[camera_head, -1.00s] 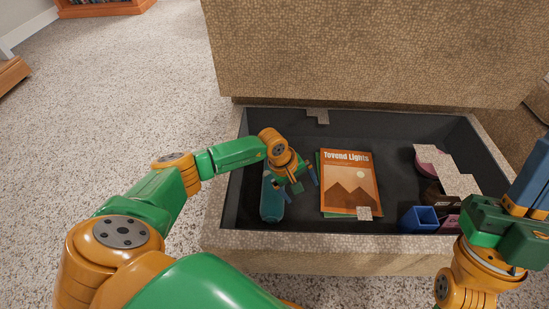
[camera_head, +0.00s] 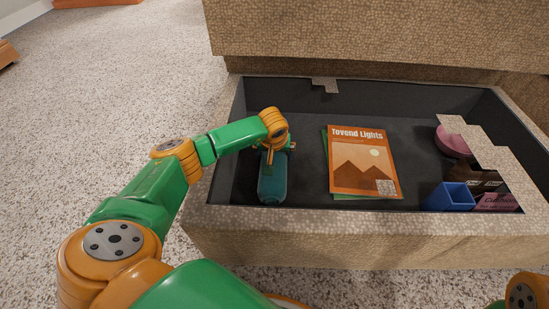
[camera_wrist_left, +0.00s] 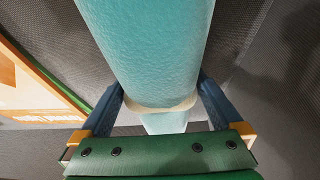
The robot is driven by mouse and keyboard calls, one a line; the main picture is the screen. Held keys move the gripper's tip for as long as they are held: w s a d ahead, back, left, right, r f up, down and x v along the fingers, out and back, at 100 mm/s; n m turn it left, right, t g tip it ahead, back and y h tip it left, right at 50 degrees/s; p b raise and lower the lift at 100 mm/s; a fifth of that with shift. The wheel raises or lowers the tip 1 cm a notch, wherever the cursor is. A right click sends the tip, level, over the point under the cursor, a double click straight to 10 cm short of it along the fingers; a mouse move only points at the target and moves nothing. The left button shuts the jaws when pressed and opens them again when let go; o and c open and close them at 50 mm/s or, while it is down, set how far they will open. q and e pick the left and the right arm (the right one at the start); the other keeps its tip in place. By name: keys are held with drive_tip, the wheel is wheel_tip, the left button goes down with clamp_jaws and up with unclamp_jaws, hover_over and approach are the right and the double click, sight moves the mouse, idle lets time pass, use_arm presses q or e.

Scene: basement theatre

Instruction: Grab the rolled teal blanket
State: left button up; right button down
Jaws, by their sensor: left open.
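The rolled teal blanket (camera_head: 272,183) lies lengthwise on the floor of the open storage compartment (camera_head: 310,221), near its left wall. Its far part is hidden under my left gripper (camera_head: 275,150) in the head view. In the left wrist view the blanket (camera_wrist_left: 150,50) runs between the two dark blue fingers of the left gripper (camera_wrist_left: 161,92), with a cream band (camera_wrist_left: 162,106) around it. The fingers stand open, one on each side of the roll; whether they touch it I cannot tell. My right gripper is out of view; only a bit of that arm shows at the lower right.
An orange "Tovend Lights" magazine (camera_head: 362,165) lies on a green one right of the blanket. A blue open box (camera_head: 450,197), a pink round item (camera_head: 452,141) and a pink box (camera_head: 497,202) sit at the compartment's right end. The upholstered rim surrounds everything.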

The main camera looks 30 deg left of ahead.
use_arm(q)
drive_tip(key=c, duration=1.3)
